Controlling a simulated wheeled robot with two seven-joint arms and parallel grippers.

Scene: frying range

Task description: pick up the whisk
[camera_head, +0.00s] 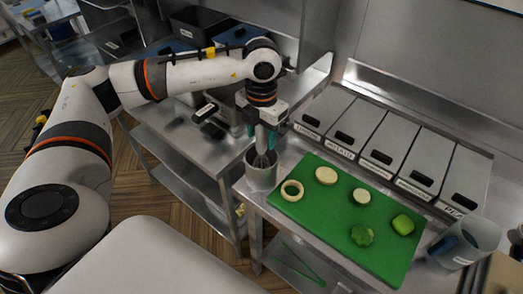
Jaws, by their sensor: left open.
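A grey metal cup (261,176) stands at the left end of the steel counter, beside the green board. The whisk (262,160) appears to be the thin wire tool standing in this cup, with its lower part hidden by the cup wall. My left gripper (264,142) points down right above the cup, its teal fingers open on either side of the whisk's upper part. I cannot tell whether the fingers touch it. My right gripper does not show.
The green cutting board (325,225) holds several pale rings and green vegetable pieces. Lidded grey bins (357,126) line the back of the counter. A clear container (466,240) stands at the right. A lower steel side table (185,140) is behind my left arm.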

